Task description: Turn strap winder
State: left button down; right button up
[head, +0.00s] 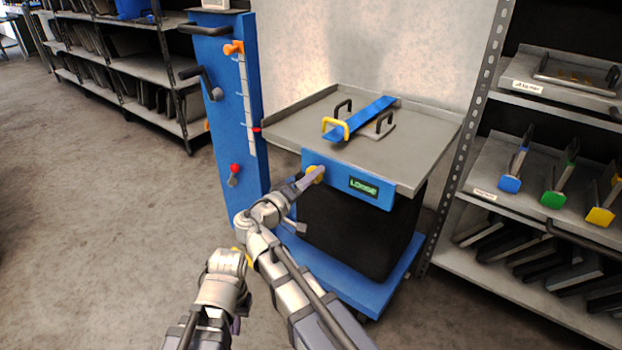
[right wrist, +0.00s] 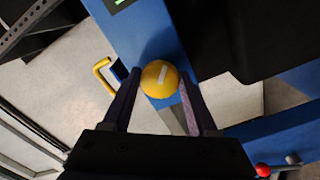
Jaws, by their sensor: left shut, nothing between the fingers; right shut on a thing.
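The strap winder's yellow round knob (head: 316,174) sits on the blue front panel (head: 334,180) of the die cart, beside a small green-lit display (head: 364,186) that seems to read LOOSE. In the right wrist view the knob (right wrist: 160,78) shows a white mark on its face. My right gripper (head: 311,177) is shut on the knob, with one finger on each side of it. A blue strap (head: 368,114) lies across the die on the cart's grey top. My left gripper (head: 236,262) is low at the left, shut and empty, apart from the cart; its fingertips are hard to make out.
The grey cart top (head: 290,120) carries a die with yellow (head: 336,128) and dark handles. A blue post (head: 225,110) with levers and a red knob (head: 235,168) stands left of the cart. Shelves (head: 470,170) stand close on the right. Floor at left is clear.

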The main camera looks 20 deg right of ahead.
jog(key=shift+n, duration=1.1)
jog(key=o, duration=1.4)
jog(key=shift+c, duration=0.2)
